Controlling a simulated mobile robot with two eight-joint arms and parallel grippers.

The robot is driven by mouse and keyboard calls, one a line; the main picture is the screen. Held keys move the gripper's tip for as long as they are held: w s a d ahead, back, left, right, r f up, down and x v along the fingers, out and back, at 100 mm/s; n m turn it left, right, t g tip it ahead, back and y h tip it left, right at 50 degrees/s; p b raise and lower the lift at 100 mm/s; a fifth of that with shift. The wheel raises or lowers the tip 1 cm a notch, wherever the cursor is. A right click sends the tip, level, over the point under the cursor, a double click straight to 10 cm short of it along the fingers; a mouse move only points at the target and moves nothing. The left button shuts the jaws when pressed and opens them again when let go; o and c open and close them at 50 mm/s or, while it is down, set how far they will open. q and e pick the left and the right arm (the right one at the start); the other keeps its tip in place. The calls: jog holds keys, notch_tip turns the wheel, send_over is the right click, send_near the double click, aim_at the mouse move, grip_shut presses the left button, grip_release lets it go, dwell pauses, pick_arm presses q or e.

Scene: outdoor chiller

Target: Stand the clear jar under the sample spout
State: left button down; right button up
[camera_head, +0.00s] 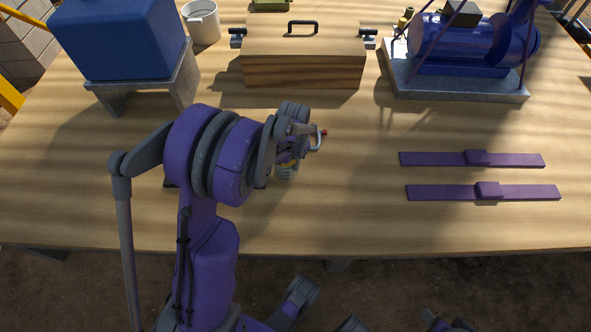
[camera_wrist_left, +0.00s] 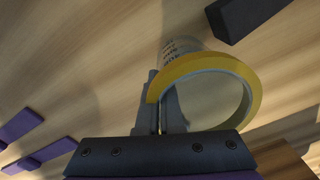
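The clear jar (camera_wrist_left: 215,95) has a yellow rim and printing on its side. In the left wrist view its open mouth faces the camera. My left gripper (camera_wrist_left: 161,112) has one finger outside the rim and one inside the mouth, close together on the jar's wall. In the head view the left gripper (camera_head: 292,158) hangs over the middle of the table, mostly behind its own wrist, with a bit of the jar (camera_head: 284,173) below. I cannot tell if the jar touches the table. I cannot make out the sample spout clearly.
A blue machine (camera_head: 455,42) stands on a grey base at the back right. A wooden box (camera_head: 302,70) is at the back middle, a white mug (camera_head: 202,22) beside it, and a blue tank (camera_head: 122,38) on a stand at the left. Two purple bars (camera_head: 472,159) lie at the right.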

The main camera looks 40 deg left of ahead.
pick_arm(q)
jog(key=shift+f+b, duration=0.35)
jog(key=shift+f, duration=1.3)
jog(key=shift+f, duration=0.2)
jog(key=c, duration=1.1)
grip_release()
